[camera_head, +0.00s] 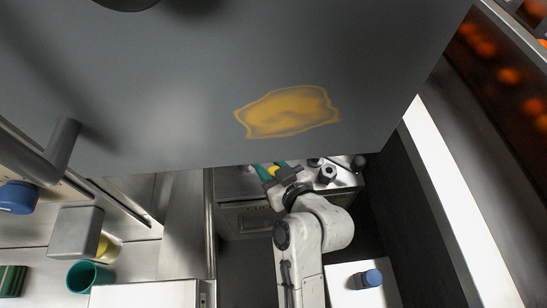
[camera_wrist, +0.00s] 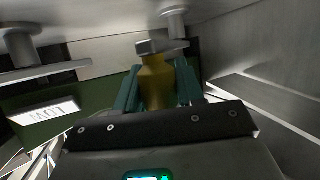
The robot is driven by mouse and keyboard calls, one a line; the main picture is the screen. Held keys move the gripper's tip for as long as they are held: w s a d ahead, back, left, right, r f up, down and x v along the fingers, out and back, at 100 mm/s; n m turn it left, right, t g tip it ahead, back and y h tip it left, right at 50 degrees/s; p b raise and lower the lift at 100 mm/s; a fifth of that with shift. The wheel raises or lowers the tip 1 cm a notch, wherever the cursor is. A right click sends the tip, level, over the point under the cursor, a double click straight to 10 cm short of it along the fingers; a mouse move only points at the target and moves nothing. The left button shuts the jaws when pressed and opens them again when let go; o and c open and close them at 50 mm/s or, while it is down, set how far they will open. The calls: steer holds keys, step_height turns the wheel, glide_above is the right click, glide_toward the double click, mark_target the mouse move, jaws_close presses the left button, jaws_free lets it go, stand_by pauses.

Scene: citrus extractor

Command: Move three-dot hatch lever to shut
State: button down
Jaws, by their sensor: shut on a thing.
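My gripper (camera_wrist: 155,88) has teal fingers shut on both sides of a yellow, brass-like lever handle (camera_wrist: 155,82) with a grey end. I cannot see any dots on it, so I cannot tell whether it is the three-dot hatch lever. In the head view, my gripper (camera_head: 270,172) reaches under the edge of a large grey panel, and a bit of yellow (camera_head: 273,170) shows between its fingers. The panel hides what lies beyond. No hatch can be made out.
The grey panel (camera_head: 200,60) with an orange-yellow patch (camera_head: 288,112) overhangs my gripper. Dark knobs (camera_head: 326,174) stand close to its right. A white label (camera_wrist: 44,111) is at the left in the wrist view. A green cup (camera_head: 90,277) stands lower left.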

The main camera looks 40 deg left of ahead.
steer(key=s+m+t+p, duration=0.1)
steer(key=t+p, duration=0.1)
steer(key=p, duration=0.1)
steer(key=shift+s+m+h, duration=0.2)
steer(key=shift+m+h, duration=0.2)
steer(key=shift+s+f+m+t+p, duration=0.1)
steer(key=shift+s+m+t+p, duration=0.3)
steer(key=shift+p, duration=0.25)
steer(key=c, duration=0.8)
jaws_free()
steer(key=p+v, duration=0.3)
steer(key=v, duration=0.7)
steer(key=shift+s+d+r, duration=0.2)
steer(key=shift+d+r, duration=0.05)
